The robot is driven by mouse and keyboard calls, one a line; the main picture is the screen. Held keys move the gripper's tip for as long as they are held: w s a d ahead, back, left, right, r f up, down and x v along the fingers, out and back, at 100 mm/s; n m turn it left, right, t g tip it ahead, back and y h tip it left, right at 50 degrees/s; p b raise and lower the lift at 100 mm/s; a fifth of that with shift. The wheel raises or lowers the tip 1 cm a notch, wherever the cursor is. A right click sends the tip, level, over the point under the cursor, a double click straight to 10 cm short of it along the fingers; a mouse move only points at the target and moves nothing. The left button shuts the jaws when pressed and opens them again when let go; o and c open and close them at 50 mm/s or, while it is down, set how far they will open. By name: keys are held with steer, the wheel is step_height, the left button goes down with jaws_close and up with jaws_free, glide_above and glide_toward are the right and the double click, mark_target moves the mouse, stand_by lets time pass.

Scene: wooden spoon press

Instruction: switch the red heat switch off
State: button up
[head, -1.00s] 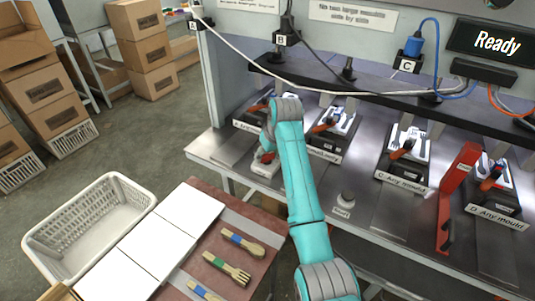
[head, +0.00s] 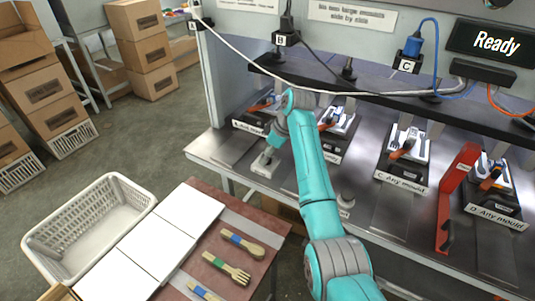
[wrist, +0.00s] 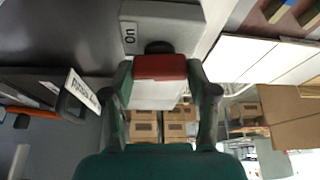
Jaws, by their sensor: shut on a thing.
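The red heat switch (wrist: 160,67) shows in the wrist view as a red handle on a dark pivot, on a light grey box (wrist: 165,14) with an "On" label (wrist: 129,38). My gripper (wrist: 159,72) is shut on the red handle, one finger on each side. In the head view the switch box (head: 265,164) sits at the front left edge of the metal bench. My gripper (head: 273,141) is just above it there, and the red handle is hard to make out.
Moulds with cutlery stand along the metal bench (head: 235,165), and a display (head: 490,39) reads "Ready". A white cable (head: 350,93) hangs across behind my arm. A red table with wooden cutlery and white boards (head: 155,245), and a white basket (head: 90,220), stand front left.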

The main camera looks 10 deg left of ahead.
steer(key=shift+n+g, duration=0.9)
steer(key=shift+n, duration=1.3)
steer(key=o, duration=1.2)
steer(key=shift+c, duration=0.2)
steer(key=shift+w+r, duration=0.1)
steer(key=v, duration=0.7)
steer(key=shift+d, duration=0.1)
